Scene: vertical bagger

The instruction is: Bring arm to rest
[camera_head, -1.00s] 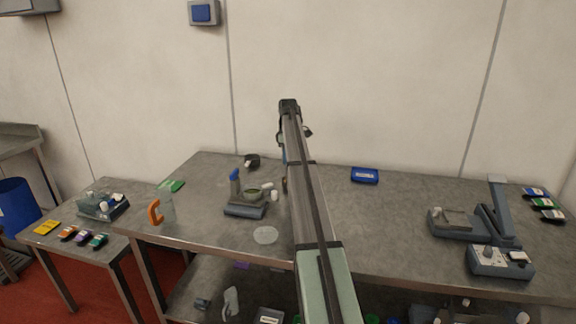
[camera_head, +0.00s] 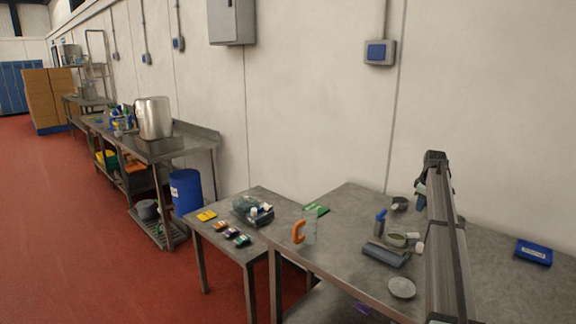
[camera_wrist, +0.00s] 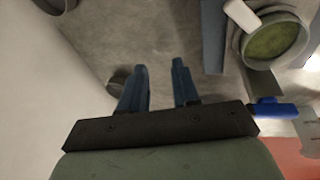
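My arm rises from the lower right in the head view and reaches over the grey work table (camera_head: 337,251). My gripper (camera_head: 421,190) hangs near the back of this table, mostly behind the arm there. In the wrist view my gripper (camera_wrist: 160,75) shows two blue fingers set apart, with a clear gap and nothing between them. The fingertips are over bare grey surface. A bowl of green contents (camera_wrist: 275,42) on a scale is to their right. The scale (camera_head: 386,254) also shows in the head view, with the green bowl (camera_head: 396,240) on it.
An orange-handled clear jug (camera_head: 309,229), a blue-capped bottle (camera_head: 380,222), a pale round dish (camera_head: 402,287) and a dark cup (camera_head: 399,204) stand near the arm. A blue box (camera_head: 534,252) lies at right. A smaller side table (camera_head: 201,231) holds coloured packets. Red floor is open at left.

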